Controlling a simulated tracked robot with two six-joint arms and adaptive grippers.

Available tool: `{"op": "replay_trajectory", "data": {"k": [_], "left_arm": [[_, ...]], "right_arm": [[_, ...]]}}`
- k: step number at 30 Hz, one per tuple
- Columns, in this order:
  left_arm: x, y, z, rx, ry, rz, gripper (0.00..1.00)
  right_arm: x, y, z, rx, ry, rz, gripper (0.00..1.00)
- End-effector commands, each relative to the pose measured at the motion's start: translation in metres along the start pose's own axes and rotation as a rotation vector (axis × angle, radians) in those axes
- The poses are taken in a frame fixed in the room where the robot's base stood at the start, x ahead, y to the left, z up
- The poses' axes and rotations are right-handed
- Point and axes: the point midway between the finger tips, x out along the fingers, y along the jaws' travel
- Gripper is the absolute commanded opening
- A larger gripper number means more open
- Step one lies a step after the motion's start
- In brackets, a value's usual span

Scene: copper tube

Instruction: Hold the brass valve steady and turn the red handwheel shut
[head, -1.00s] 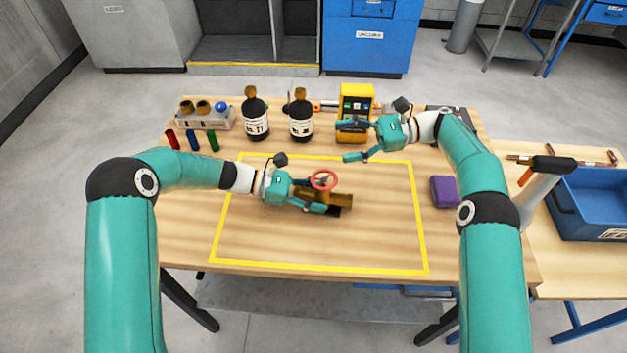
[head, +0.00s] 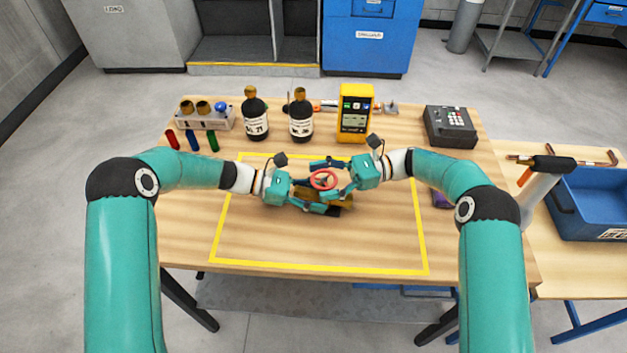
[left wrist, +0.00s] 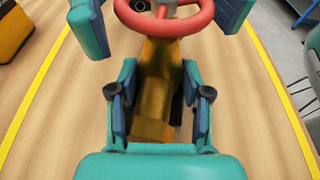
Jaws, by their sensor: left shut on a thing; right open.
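The brass valve (left wrist: 155,110) lies inside the yellow outline on the table, partly hidden by my grippers in the head view.
Two dark bottles (head: 256,118), a yellow meter (head: 355,115) and a dark keypad box (head: 450,127) stand along the back. Small red, blue and green cylinders (head: 192,139) are at the back left. A purple item (head: 441,199) sits right of the outline. The front of the outlined area is clear.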

Motion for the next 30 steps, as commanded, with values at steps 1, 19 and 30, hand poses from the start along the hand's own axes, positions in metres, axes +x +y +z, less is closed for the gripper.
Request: {"op": "replay_trajectory", "data": {"k": [1,19,30], "left_arm": [[0.000,0.000,0.002,0.001,-0.003,0.001,0.29],[0.000,0.000,0.002,0.001,-0.003,0.001,0.29],[0.000,0.000,0.002,0.002,-0.003,0.000,0.29]], "right_arm": [[0.007,0.000,0.001,0.000,0.000,0.001,0.77],[0.021,-0.001,0.000,-0.001,0.000,-0.002,0.57],[0.020,-0.001,0.000,-0.001,0.000,-0.009,0.24]]}}
